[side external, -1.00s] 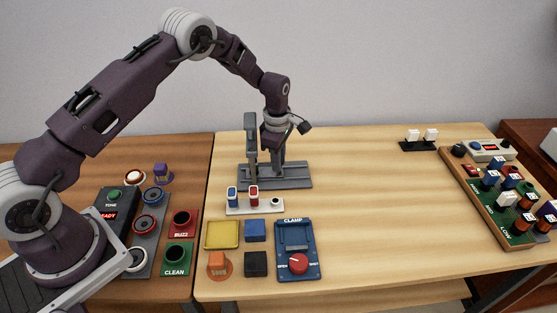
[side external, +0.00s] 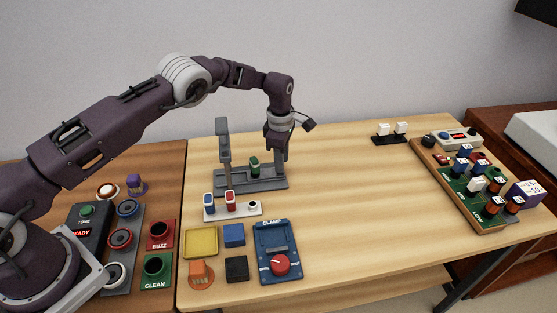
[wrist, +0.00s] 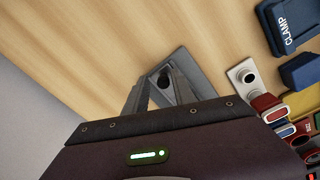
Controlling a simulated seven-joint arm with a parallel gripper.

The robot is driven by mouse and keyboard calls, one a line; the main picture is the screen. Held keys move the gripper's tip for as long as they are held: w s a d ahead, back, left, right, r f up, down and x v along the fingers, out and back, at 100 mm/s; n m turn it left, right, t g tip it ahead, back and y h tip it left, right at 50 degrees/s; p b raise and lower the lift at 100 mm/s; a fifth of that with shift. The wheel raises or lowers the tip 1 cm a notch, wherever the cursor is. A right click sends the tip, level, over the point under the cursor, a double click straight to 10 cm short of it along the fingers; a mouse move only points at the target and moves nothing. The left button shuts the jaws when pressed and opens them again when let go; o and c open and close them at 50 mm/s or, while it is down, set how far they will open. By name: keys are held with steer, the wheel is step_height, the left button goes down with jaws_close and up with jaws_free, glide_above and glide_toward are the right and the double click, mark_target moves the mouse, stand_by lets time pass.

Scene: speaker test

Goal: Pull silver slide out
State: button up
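A grey metal fixture with a flat base (side external: 232,184) and a tall upright post (side external: 223,150) stands left of the table's middle. A green cylinder (side external: 254,166) stands on the base, between the post and my gripper. My gripper (side external: 281,168) points down at the base's right end. In the wrist view, my grey fingers (wrist: 158,88) reach over the grey base (wrist: 199,83), with a dark round piece (wrist: 163,81) by them. I cannot tell a separate silver slide from the grey fixture, nor whether the fingers hold anything.
A white rack (side external: 243,209) with blue and red pieces is in front of the fixture. A blue clamp box (side external: 274,240) is nearer the front. A green panel (side external: 458,190) with blocks lies at right. The table between is clear.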

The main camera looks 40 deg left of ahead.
steer(key=shift+o, duration=0.3)
steer(key=shift+s, duration=0.1)
step_height(320, 180, up, 7)
steer(key=shift+s, duration=0.15)
